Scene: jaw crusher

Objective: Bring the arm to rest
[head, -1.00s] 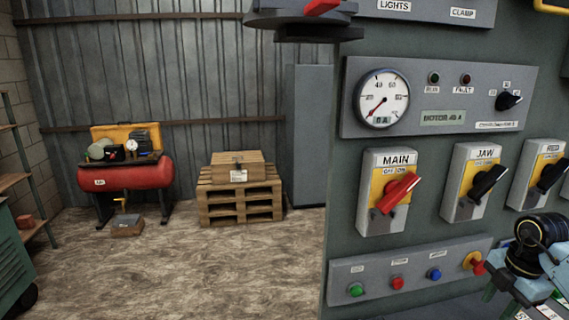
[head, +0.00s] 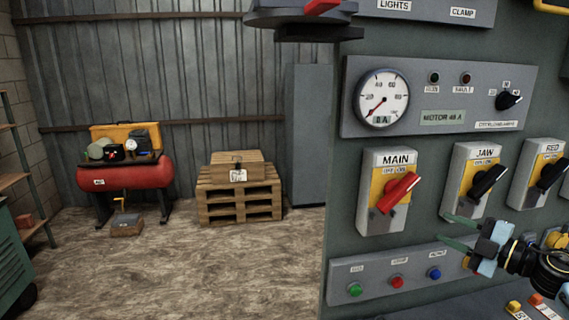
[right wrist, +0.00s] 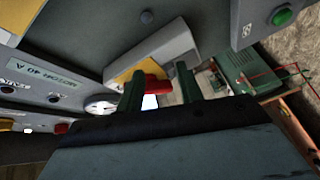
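My right gripper (head: 446,229) is at the lower right of the head view, its green fingers pointing left. They are apart with nothing between them, in front of the control panel (head: 343,230), below the JAW switch and above the button strip. In the right wrist view the two fingers (right wrist: 160,82) are also spread. A red handle shows beyond them there. The MAIN switch (head: 399,193) has a tilted red handle. The JAW switch (head: 488,180) and RED switch (head: 551,174) have black handles. My left gripper is not in view.
The button strip (head: 375,268) carries green (head: 354,289), red (head: 397,282) and blue (head: 434,273) buttons. Above the switches is a round gauge (head: 382,98). A red compressor (head: 125,176) and a pallet stack (head: 240,204) stand far back left.

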